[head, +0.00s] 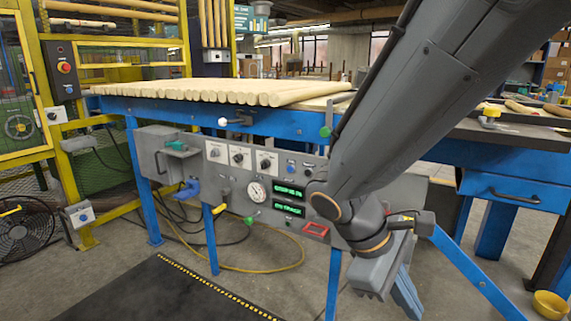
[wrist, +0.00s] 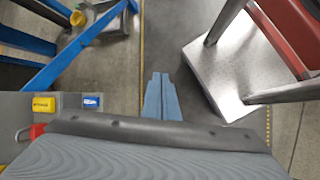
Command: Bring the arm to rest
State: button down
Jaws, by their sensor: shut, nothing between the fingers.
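My gripper (head: 404,295) hangs at the end of my grey arm on the right of the head view, in front of the blue workbench and pointing down. My arm covers part of the control panel (head: 225,155) and bench.
Wooden rods (head: 225,92) lie in a row on the blue bench (head: 275,122). A black mat (head: 150,290) lies on the floor. A yellow bowl (head: 550,304) stands at lower right. The wrist view shows a metal step (wrist: 222,75) close right of the fingers.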

jog(key=s+a+r+m+y, duration=0.25)
jog(key=a+m+y, duration=0.45)
jog(key=a, duration=0.4)
jog(key=d+r+m+p, duration=0.2)
jog(key=d+r+p, duration=0.7)
jog(key=p, duration=0.9)
jog(key=shift+s+d+r+t+h, duration=0.2)
jog(key=shift+s+t+h, duration=0.1)
jog(key=shift+s, duration=0.15)
jog(key=shift+d+m, duration=0.1)
jog(key=shift+m, duration=0.2)
